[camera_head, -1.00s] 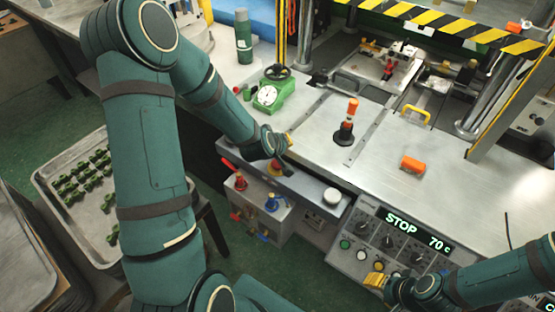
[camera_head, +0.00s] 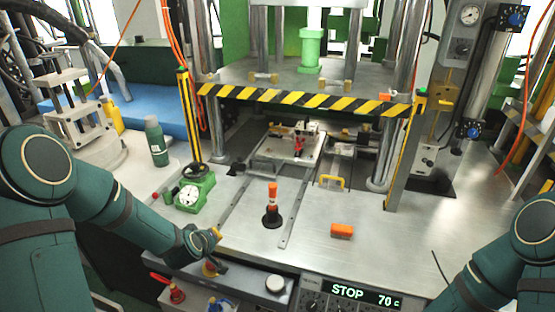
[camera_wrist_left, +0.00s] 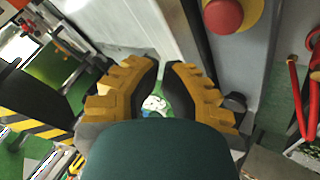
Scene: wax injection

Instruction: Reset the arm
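My left arm comes in from the left in the head view. Its gripper (camera_head: 216,235) hangs at the front edge of the metal table, beside the dark ledge and above the red and blue valves. In the left wrist view the two yellow-brown fingers (camera_wrist_left: 164,66) stand slightly apart with a narrow gap and nothing held between them. A red round button (camera_wrist_left: 223,14) on a yellow base is just beyond the right finger. My right arm (camera_head: 505,265) is at the lower right of the head view; its gripper is below the picture.
The metal table (camera_head: 380,245) carries an orange-topped black tool (camera_head: 272,205), an orange block (camera_head: 342,230) and a green gauge (camera_head: 192,195). A striped bar (camera_head: 300,98) spans the press. A control panel (camera_head: 360,292) reads STOP, 70 c. A green bottle (camera_head: 156,142) stands left.

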